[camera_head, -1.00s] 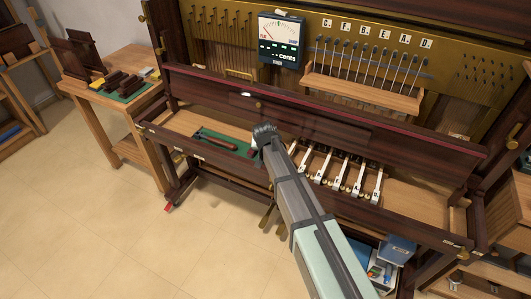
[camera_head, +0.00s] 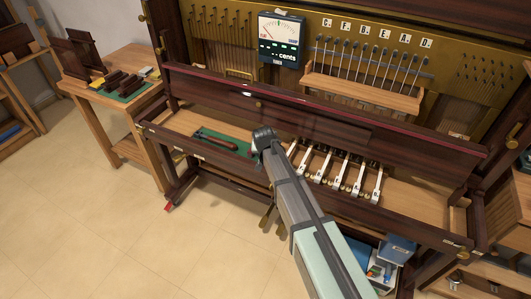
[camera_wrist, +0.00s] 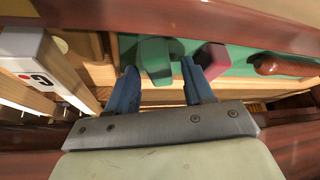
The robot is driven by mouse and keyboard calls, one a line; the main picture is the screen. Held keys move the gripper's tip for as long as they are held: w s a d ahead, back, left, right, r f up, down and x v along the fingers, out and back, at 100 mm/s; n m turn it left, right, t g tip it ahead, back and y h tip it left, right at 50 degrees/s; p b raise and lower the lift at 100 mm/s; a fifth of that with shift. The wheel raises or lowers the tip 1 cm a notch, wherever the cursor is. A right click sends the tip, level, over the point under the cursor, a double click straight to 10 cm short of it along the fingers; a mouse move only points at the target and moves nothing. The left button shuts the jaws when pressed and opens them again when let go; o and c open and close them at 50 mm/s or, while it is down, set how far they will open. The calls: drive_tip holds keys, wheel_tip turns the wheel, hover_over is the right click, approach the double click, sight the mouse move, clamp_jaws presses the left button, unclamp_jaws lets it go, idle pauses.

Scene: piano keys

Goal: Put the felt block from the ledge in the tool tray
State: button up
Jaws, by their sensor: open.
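My gripper (camera_head: 262,142) is over the piano's key ledge, left of the white keys. In the wrist view its two blue fingers (camera_wrist: 160,66) are open, pointing down at a green surface. A green block (camera_wrist: 154,55) shows between and just beyond the fingertips; I cannot tell whether they touch it. A small dark red block (camera_wrist: 211,57) lies right of the right finger. I cannot tell for sure which block is the felt one. The green-lined tool tray (camera_wrist: 240,58) is under them and also shows in the head view (camera_head: 236,134). A brown-handled tool (camera_head: 214,139) lies in it.
White keys (camera_head: 340,170) stand right of my gripper, one close to the left finger in the wrist view (camera_wrist: 30,62). The dark fallboard (camera_head: 310,122) rises behind. Bare wooden ledge (camera_head: 183,122) is free left of the tray. A side table (camera_head: 140,100) stands at left.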

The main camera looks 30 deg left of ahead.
drive_tip(key=v, duration=1.2)
drive_tip(key=shift+r, duration=0.2)
